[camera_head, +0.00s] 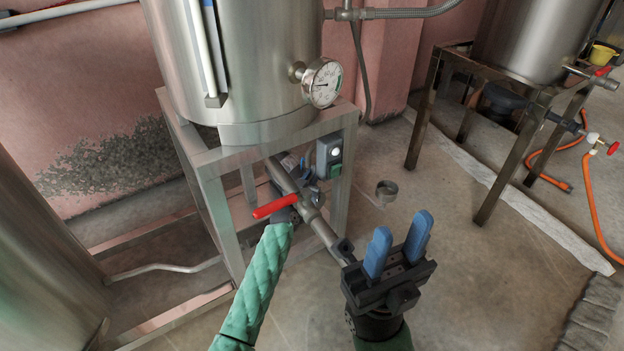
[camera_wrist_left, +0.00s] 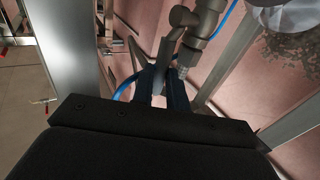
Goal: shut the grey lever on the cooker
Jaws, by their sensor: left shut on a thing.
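In the left wrist view the grey lever (camera_wrist_left: 168,47) is a flat bar running down from a grey pipe fitting. My left gripper (camera_wrist_left: 163,85) is closed around its lower end with dark blue fingers. In the head view my left gripper (camera_head: 304,167) is under the cooker (camera_head: 265,60), largely hidden by the outlet pipe and the red lever; the grey lever cannot be made out there. My right gripper (camera_head: 398,243) is empty, with its two blue fingers apart, in front of the cooker's frame.
A red lever (camera_head: 275,206) and the outlet pipe (camera_head: 317,221) lie close over my left wrist. The steel frame (camera_head: 207,215) surrounds the space under the cooker. A switch box (camera_head: 329,156) sits near its right leg.

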